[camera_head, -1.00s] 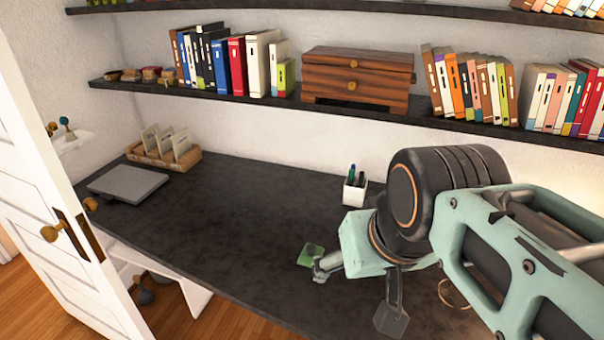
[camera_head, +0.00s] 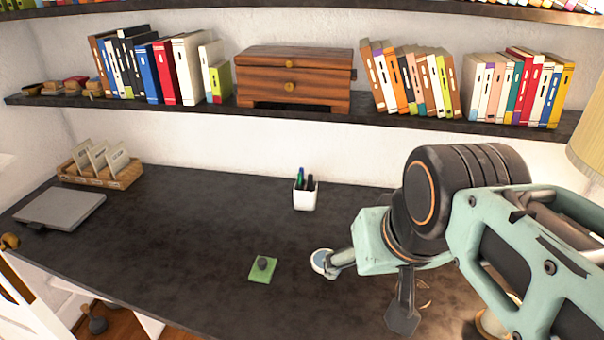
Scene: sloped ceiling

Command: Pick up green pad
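The green pad (camera_head: 262,273) is a small flat square on the dark desk, at the centre front. A small dark rounded object sits on it. My gripper (camera_head: 364,288) is to the right of the pad. Its two fingers are spread wide apart, with nothing visible between them. The left fingertip is nearest the pad, with bare desk showing between them. I cannot tell how high the fingers are above the desk.
The dark desk (camera_head: 190,240) is mostly clear. A white pen cup (camera_head: 305,198) stands behind the pad. A shelf (camera_head: 200,110) with books and a wooden box (camera_head: 295,75) hangs above.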

